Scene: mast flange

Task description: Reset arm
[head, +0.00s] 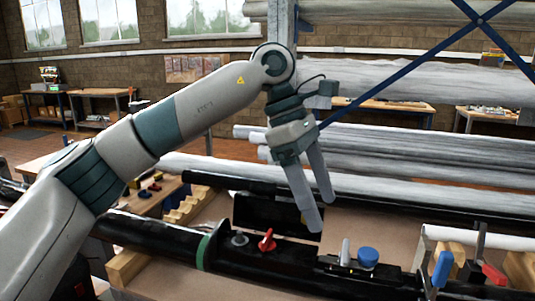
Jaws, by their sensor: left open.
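My left arm (200,105) comes in from the left and reaches over the bench. My left gripper (324,213) points down, its two fingers apart with nothing seen between them. It is in front of a dark upright panel (262,213) and above a long black tube (285,258). The tube carries a red handle (267,240), a grey round cap (239,240), a blue knob (368,257) and a light grey peg (345,252). I cannot tell from this view whether a fingertip touches anything. My right gripper is not in view.
Wooden cradles (127,267) support the tube. Clamps with blue (442,268) and red (493,274) handles stand at the right. Long grey pipes (400,160) and a blue diagonal brace (400,68) lie behind. Bare brown bench top (370,225) shows between the tubes.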

